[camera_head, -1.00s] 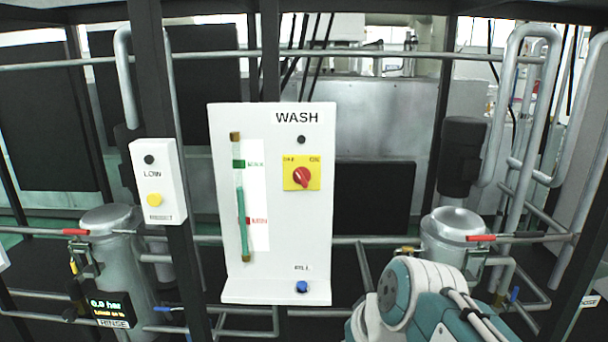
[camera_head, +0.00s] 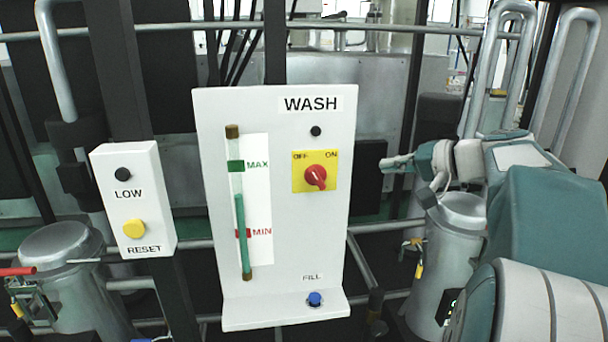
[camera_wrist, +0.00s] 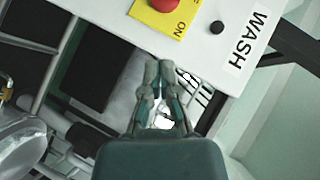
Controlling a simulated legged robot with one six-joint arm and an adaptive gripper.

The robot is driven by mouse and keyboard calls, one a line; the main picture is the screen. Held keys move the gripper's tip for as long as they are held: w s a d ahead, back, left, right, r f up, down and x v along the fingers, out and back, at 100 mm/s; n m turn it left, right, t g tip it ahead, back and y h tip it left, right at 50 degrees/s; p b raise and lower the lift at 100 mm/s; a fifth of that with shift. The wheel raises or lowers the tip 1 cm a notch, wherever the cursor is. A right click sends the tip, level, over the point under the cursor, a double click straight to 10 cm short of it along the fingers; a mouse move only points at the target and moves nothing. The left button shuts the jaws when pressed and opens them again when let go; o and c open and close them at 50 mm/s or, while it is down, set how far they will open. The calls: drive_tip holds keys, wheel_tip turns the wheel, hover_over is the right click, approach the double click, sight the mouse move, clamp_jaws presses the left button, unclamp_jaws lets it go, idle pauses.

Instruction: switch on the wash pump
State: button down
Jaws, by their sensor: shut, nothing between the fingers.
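The white WASH panel (camera_head: 215,200) stands upright in the middle of the head view. Its red rotary switch (camera_head: 316,177) sits on a yellow plate (camera_head: 300,184) marked OFF at left and ON at right. The exact direction of the knob's pointer is hard to tell. A dark round lamp (camera_head: 315,131) is above it. My gripper (camera_head: 384,163) is shut and empty, just right of the panel, its tips pointing left toward the switch but apart from it. The wrist view shows the closed fingers (camera_wrist: 158,66), with the switch (camera_wrist: 166,4) cut off at the top edge.
A sight tube (camera_head: 240,210) with MAX and MIN marks and a blue FILL button (camera_head: 315,299) are on the same panel. A white LOW/RESET box (camera_head: 133,198) with a yellow button hangs at left. Metal canisters (camera_head: 455,225) and pipes stand behind and to the right.

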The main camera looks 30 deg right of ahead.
drive_tip(key=d, duration=0.2)
approach(323, 181)
drive_tip(key=w+d, duration=0.2)
drive_tip(key=w, duration=0.4)
drive_tip(key=shift+a+f, duration=0.35)
drive_tip(key=shift+f, duration=0.05)
drive_tip(key=shift+w+a+f, duration=0.25)
drive_tip(key=shift+a+f, duration=0.2)
drive_tip(key=shift+a, duration=0.15)
drive_tip(key=shift+w+a+f, duration=0.2)
drive_tip(key=shift+a+f, duration=0.2)
drive_tip(key=shift+a, duration=0.2)
drive_tip(key=shift+a+f, duration=0.15)
drive_tip(key=shift+a, duration=0.5)
drive_tip(key=shift+d+f, duration=0.1)
drive_tip(key=shift+d, duration=0.2)
drive_tip(key=shift+a+f+m+t+y, duration=0.1)
drive_tip(key=shift+a+m+t+y, duration=0.05)
drive_tip(key=shift+m+t+y, duration=0.15)
